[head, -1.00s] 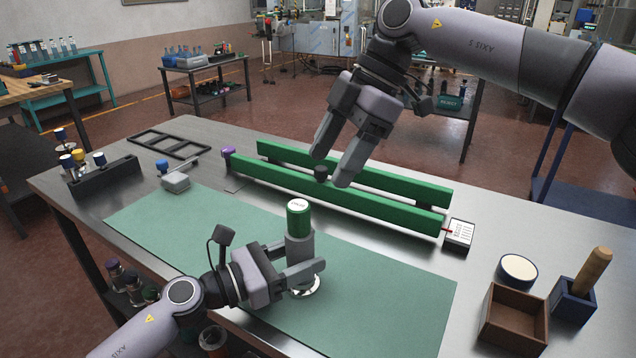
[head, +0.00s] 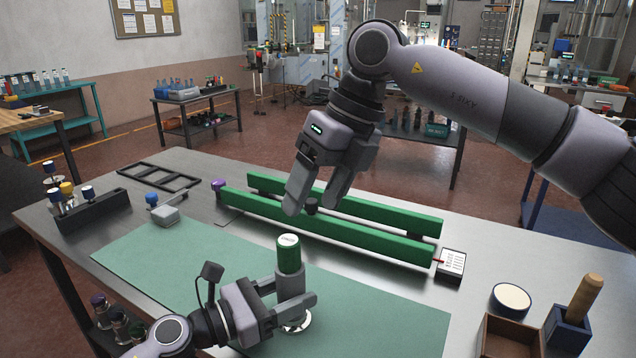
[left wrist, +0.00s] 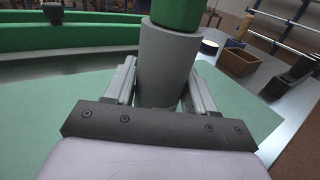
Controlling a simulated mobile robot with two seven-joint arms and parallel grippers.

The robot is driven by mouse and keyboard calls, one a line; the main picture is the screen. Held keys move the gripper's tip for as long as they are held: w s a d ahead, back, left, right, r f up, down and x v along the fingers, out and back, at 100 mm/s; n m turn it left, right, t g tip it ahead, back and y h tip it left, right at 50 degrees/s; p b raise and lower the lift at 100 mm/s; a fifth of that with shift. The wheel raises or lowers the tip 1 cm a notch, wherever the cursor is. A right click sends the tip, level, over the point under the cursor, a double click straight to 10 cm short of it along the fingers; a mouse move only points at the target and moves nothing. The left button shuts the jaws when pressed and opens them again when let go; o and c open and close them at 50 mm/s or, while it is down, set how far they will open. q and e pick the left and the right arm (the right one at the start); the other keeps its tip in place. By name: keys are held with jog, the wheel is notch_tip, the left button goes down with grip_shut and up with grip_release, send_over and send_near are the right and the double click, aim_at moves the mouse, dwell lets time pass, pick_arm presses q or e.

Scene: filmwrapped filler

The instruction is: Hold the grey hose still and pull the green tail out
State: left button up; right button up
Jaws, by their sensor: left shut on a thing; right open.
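The grey hose (head: 291,287) is a short grey upright cylinder over the green mat, above a round pale base. The green tail (head: 289,257), a green cylinder with a white top, sticks out of its upper end. My left gripper (head: 306,301) is shut on the grey hose from the left. In the left wrist view the hose (left wrist: 164,65) stands between the two fingers, with the green tail (left wrist: 177,12) cut off by the top edge. My right gripper (head: 311,204) is open and empty, pointing down behind the tail, over the green rails.
Two long green rails (head: 340,229) with a dark knob lie behind the hose. A wooden box (head: 510,338), a round white-topped tub (head: 511,299) and a blue holder stand at right. The green mat (head: 160,250) is largely clear.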

aim_at(292, 240)
jog(key=a+f+n, duration=0.1)
jog(key=f+n, duration=0.1)
jog(key=f, duration=0.1)
jog(key=w+a+f+n, duration=0.1)
jog(key=a+f+n, duration=0.1)
jog(key=f, duration=0.1)
jog(key=a+f+n+t, duration=0.1)
jog(key=f+n, duration=0.2)
jog(key=f, duration=0.1)
jog(key=shift+w+a, duration=0.15)
jog(key=shift+w, duration=0.05)
dwell(0.4)
jog(key=shift+r, duration=0.1)
grip_shut()
